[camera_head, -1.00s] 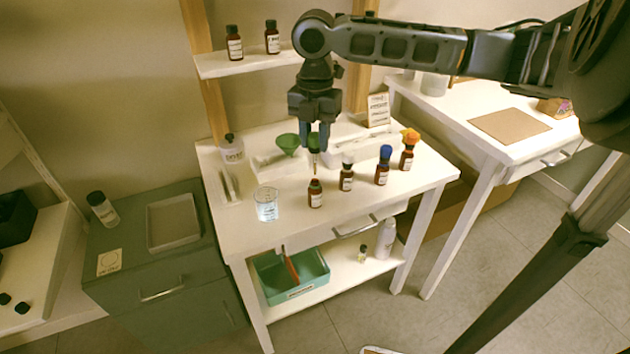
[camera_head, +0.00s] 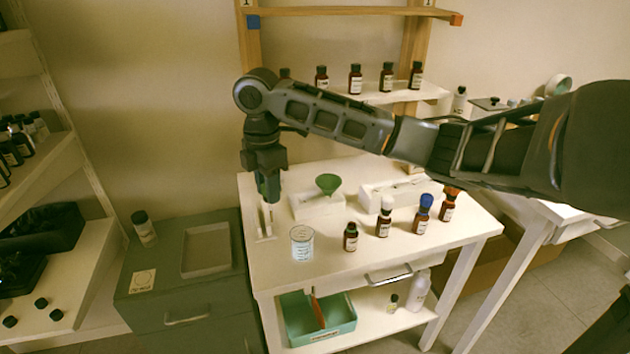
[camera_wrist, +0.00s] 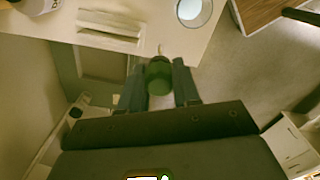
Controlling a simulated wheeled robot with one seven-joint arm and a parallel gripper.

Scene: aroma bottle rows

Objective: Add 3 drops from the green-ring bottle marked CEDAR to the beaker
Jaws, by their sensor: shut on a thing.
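My gripper (camera_head: 268,192) is shut on a green dropper top (camera_wrist: 159,78). It holds it above the left end of the white table (camera_head: 335,272), left of and behind the beaker. In the wrist view the dropper's thin tip points away past the fingers. The clear glass beaker (camera_head: 302,243) stands upright near the table's front left; it also shows at the top of the wrist view (camera_wrist: 193,10). An open brown bottle (camera_head: 350,237) without a cap stands right of the beaker. Its label is too small to read.
To its right stand bottles with a white cap (camera_head: 384,216), a blue cap (camera_head: 423,214) and an orange cap (camera_head: 448,205). A green funnel (camera_head: 328,184) is behind the beaker. Several bottles line the back shelf (camera_head: 385,95). A grey cabinet (camera_head: 190,290) stands left.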

